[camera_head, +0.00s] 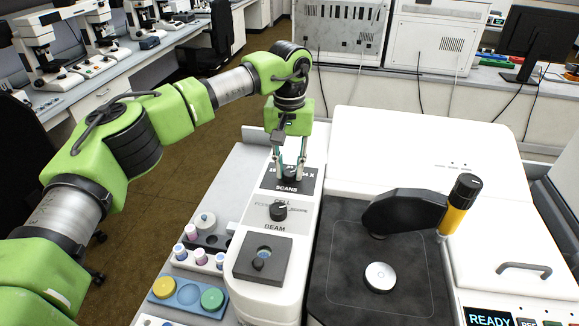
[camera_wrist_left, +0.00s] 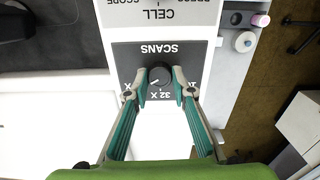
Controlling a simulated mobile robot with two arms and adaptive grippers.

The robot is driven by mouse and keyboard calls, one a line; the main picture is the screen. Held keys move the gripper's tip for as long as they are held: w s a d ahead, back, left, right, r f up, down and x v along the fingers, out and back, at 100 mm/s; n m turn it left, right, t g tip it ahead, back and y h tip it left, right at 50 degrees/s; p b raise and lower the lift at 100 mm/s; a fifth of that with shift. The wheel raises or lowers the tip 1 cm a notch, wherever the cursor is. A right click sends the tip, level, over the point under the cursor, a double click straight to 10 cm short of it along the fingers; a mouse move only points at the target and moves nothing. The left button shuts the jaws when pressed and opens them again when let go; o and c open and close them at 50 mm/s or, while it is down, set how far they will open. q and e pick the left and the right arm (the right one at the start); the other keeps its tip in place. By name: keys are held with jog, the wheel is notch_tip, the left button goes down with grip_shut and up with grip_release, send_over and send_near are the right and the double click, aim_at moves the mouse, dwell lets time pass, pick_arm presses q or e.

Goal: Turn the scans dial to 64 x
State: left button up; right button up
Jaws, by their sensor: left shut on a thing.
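The scans dial (camera_wrist_left: 160,76) is a small dark round knob on a dark panel marked SCANS (camera_wrist_left: 124,52). It also shows in the head view (camera_head: 290,178), partly hidden by the fingers. My left gripper (camera_wrist_left: 160,78) is shut on the dial, with one fingertip on each side. It comes down on the dial from above in the head view (camera_head: 290,168). In the left wrist view, a pale mark on the dial points to the lower left. The 32 X label shows just below the dial; the fingers partly cover the labels at both sides. My right gripper is not in view.
The beam dial (camera_head: 280,211) is nearer on the same white housing, before a dark sample block (camera_head: 263,257). A black stage (camera_head: 380,277) with a yellow-and-black lever (camera_head: 460,205) lies to the right. Vials (camera_head: 200,256) and coloured jars (camera_head: 212,298) stand at left.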

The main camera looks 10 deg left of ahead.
aim_at(290, 172)
pick_arm(q)
jog(key=o, duration=1.1)
notch_tip(290, 172, up, 12)
jog(key=shift+f, duration=0.1)
